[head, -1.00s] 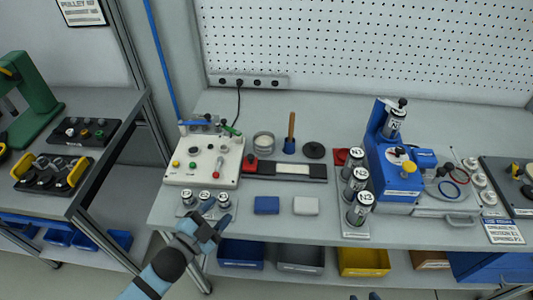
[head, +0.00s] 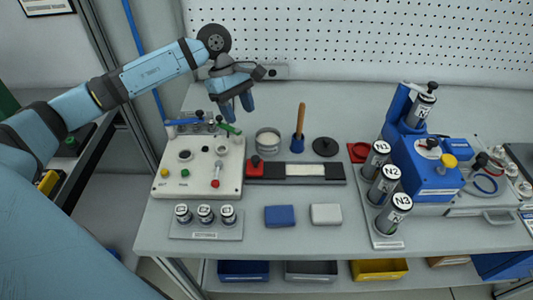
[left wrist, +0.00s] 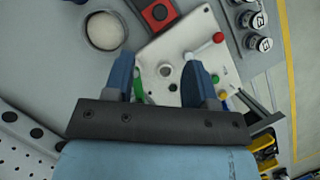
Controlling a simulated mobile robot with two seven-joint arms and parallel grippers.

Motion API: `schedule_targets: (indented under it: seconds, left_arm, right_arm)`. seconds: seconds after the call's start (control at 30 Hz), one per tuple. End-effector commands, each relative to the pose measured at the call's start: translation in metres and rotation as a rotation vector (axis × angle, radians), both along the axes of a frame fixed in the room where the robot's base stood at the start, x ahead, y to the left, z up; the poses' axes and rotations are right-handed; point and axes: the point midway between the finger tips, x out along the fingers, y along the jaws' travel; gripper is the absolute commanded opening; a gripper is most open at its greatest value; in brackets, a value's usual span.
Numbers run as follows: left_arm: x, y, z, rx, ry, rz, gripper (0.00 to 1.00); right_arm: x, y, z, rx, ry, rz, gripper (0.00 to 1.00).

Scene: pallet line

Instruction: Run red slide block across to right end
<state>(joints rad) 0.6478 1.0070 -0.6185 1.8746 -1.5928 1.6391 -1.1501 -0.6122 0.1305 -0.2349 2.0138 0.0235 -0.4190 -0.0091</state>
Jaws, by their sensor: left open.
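The red slide block (head: 255,163) sits at the left end of the dark slide rail (head: 335,173), beside the white control panel. The rail has a pale strip along its middle. In the left wrist view the red block (left wrist: 159,12) shows at the top, partly cut off with its rail. My left gripper (head: 237,112) is open and empty, above the back edge of the control panel, behind and left of the red block. Its two blue fingers (left wrist: 160,80) point down over the panel in the left wrist view. My right gripper is not in view.
The white control panel (head: 232,186) has a red-knobbed lever (head: 215,183) standing up near the block. A round tin (head: 268,141), a wooden-handled tool (head: 300,120) and a black disc (head: 325,147) stand behind the rail. Blue (head: 280,216) and white (head: 326,214) blocks lie in front.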

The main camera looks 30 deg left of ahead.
Motion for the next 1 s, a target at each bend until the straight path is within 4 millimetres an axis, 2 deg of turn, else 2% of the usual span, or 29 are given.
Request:
schedule_targets:
  seconds: [0.17, 0.5, 0.7, 1.0]
  left_arm:
    - [-0.001, -0.003, -0.013, 0.013, 0.001, -0.006, 0.51]
    - [-0.008, -0.030, -0.078, 0.009, 0.002, -0.005, 0.51]
    - [-0.011, -0.043, -0.109, 0.009, 0.002, -0.003, 0.51]
    - [-0.012, -0.049, -0.126, 0.009, -0.001, -0.004, 0.51]
  right_arm:
    - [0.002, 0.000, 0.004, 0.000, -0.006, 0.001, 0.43]
    - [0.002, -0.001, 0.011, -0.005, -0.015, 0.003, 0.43]
    - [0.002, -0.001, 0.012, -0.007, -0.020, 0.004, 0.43]
    - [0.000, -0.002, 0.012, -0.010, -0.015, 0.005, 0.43]
